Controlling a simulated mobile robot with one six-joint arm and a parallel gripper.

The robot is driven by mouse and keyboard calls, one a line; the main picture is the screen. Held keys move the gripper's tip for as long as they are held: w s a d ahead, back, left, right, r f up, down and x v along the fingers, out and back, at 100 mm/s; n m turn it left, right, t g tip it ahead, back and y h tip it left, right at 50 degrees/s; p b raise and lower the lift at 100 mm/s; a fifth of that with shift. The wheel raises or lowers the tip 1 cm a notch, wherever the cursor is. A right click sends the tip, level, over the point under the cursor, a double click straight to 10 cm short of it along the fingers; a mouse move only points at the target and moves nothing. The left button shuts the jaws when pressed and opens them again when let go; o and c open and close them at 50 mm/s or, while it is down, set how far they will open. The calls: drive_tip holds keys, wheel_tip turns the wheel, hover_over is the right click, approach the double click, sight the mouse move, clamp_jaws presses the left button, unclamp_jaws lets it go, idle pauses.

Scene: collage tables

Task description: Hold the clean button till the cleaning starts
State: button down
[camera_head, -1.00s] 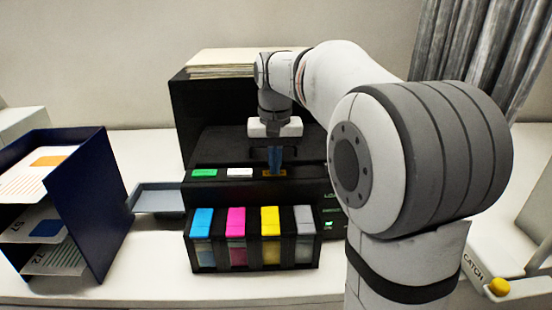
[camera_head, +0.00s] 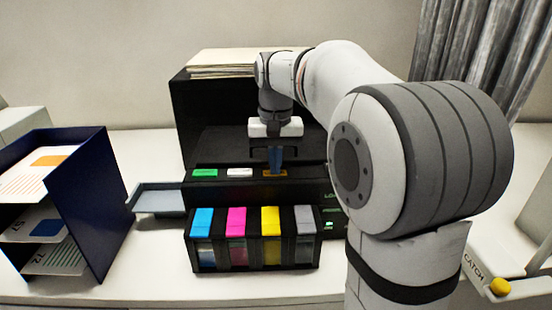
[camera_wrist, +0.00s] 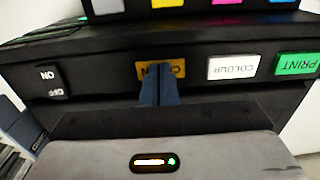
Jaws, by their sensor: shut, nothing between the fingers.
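The black printer (camera_head: 190,125) stands on the white table with a row of buttons on its front ledge. The amber button (camera_head: 283,172) is at the right of that row; in the wrist view the amber button (camera_wrist: 178,68) is partly hidden behind my fingers, with only a letter or so readable on each side. My gripper (camera_head: 275,172) is shut and empty, pointing down with its blue fingertips at the amber button. In the wrist view my gripper's fingertips (camera_wrist: 158,70) overlap the middle of that button. I cannot tell how far the button is pressed in.
A white COLOUR button (camera_wrist: 233,67) and a green PRINT button (camera_wrist: 297,64) sit beside the amber one. An ON/OFF switch (camera_wrist: 52,83) is on the other side. Ink cartridges (camera_head: 236,222) stand in front; a blue paper rack (camera_head: 85,205) is at left.

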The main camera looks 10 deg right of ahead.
drive_tip(key=shift+s+f, duration=0.15)
drive_tip(key=shift+f, duration=0.55)
wheel_tip(320, 180, up, 6)
drive_tip(key=p, duration=0.5)
drive_tip(key=shift+r, duration=0.15)
wheel_tip(320, 180, up, 9)
drive_tip(key=b, duration=0.1)
drive_tip(key=shift+w, duration=0.2)
drive_tip(key=s+f+n+t, duration=0.2)
drive_tip(key=s+f+t, duration=0.1)
drive_tip(key=s+f, duration=1.7)
drive_tip(key=shift+s+f, duration=0.3)
drive_tip(key=shift+s, duration=0.45)
idle(2.9)
